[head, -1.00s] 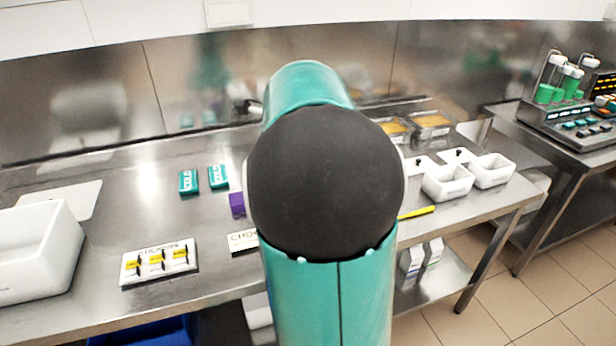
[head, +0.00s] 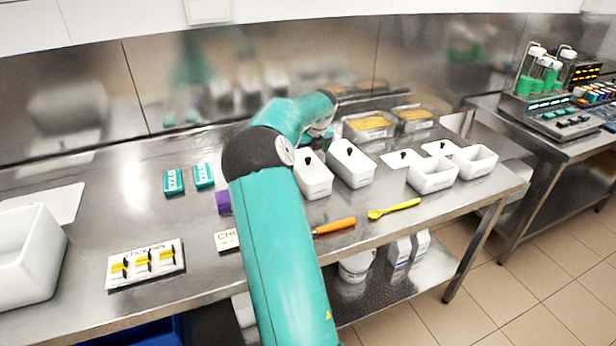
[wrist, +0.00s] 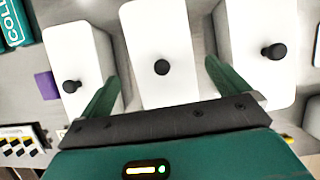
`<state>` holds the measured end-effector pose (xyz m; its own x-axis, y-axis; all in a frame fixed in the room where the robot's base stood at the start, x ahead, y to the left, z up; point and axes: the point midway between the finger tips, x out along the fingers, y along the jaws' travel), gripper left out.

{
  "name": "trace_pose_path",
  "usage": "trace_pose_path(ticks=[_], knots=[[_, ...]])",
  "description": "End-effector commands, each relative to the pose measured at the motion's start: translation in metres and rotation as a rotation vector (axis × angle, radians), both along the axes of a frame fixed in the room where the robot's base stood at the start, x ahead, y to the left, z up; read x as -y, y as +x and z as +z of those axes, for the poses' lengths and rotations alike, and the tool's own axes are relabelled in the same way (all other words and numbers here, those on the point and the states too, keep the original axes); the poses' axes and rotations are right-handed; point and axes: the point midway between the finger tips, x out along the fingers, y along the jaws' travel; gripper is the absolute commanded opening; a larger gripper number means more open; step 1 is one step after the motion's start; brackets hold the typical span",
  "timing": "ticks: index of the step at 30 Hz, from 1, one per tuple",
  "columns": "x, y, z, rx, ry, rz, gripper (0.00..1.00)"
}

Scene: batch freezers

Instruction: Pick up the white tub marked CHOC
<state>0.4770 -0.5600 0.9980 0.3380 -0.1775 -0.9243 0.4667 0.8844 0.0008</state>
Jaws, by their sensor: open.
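Three white lidded tubs with black knobs show in the wrist view: a left tub (wrist: 72,52), a middle tub (wrist: 155,28) and a right tub (wrist: 262,22). No CHOC marking is readable on any of them. My gripper (wrist: 160,74) is open, its green fingers on either side of the near part of the middle tub in the picture. I cannot tell whether the fingertips are above or beside it. In the head view two lidded tubs (head: 313,180) (head: 350,165) stand right of my arm. A card (head: 227,240) beginning "CHO" is partly hidden by my arm.
Open white tubs (head: 433,175) (head: 476,161) stand at the right. Metal pans (head: 369,131) stand behind. An orange-handled tool (head: 335,226) and yellow spoon (head: 394,209) lie near the front edge. Teal boxes (head: 174,182), a purple block (head: 222,203) and a sticker card (head: 145,265) lie left.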

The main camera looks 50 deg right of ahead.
Motion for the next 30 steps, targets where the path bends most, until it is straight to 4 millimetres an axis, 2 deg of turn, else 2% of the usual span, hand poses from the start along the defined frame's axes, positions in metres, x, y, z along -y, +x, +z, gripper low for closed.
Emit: trace_pose_path(ticks=[3, 8, 18, 26, 30], knots=[[0.004, 0.005, -0.017, -0.002, 0.001, 0.000, 1.00], [0.006, 0.009, -0.026, -0.001, -0.001, 0.001, 1.00], [0.015, 0.024, -0.067, -0.001, 0.000, 0.002, 1.00], [0.016, 0.025, -0.070, 0.001, -0.001, 0.002, 1.00], [0.016, 0.025, -0.070, 0.000, -0.001, 0.002, 0.74]])
